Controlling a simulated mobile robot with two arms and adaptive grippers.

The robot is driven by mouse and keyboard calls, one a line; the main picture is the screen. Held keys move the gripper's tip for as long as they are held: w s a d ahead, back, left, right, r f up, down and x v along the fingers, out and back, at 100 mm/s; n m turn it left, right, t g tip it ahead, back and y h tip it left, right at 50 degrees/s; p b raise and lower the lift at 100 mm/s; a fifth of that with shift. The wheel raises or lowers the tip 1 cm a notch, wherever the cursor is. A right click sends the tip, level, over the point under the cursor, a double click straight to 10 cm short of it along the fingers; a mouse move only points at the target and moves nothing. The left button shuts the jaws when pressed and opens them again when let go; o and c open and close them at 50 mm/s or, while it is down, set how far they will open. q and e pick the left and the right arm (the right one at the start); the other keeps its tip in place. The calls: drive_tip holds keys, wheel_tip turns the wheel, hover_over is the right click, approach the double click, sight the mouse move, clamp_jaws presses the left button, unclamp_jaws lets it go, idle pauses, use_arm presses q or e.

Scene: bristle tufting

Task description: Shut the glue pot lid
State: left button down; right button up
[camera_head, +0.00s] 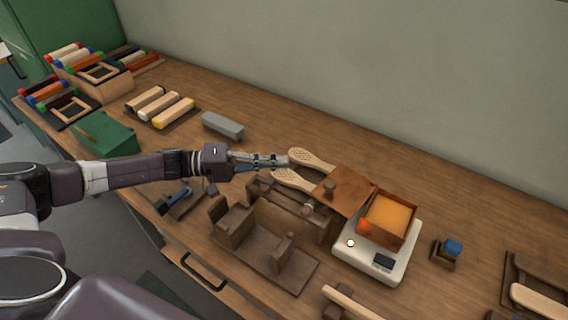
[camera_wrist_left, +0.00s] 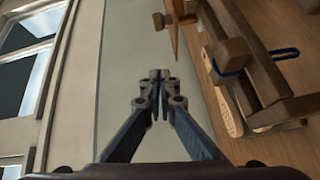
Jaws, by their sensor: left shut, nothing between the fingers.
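The glue pot (camera_head: 412,232) is a square copper box with glowing orange glue inside, set on a white heater base (camera_head: 350,262). Its copper lid (camera_head: 352,190) stands open, swung out to the left of the pot, with a small brown knob (camera_head: 330,187) on it. My left gripper (camera_head: 286,160) is shut and empty, above the wooden brush handles and left of the lid, apart from it. In the left wrist view the closed fingertips (camera_wrist_left: 160,76) show, with a thin copper edge that looks like the lid (camera_wrist_left: 172,35) beyond them. My right gripper is out of view.
Two wooden brush bodies (camera_head: 310,159) lie under the left gripper. A dark wooden fixture (camera_head: 262,262) stands in front. A grey block (camera_head: 222,125) and a green box (camera_head: 105,133) lie left. A small blue-topped item (camera_head: 453,247) stands right of the heater. The bench behind is clear.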

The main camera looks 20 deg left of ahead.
use_arm(q)
drive_tip(key=d+p, duration=0.2)
drive_tip(key=d, duration=0.7)
drive_tip(key=shift+w+d+f+p, duration=0.2)
drive_tip(key=shift+f+p, duration=0.2)
drive_tip(key=shift+f, duration=0.05)
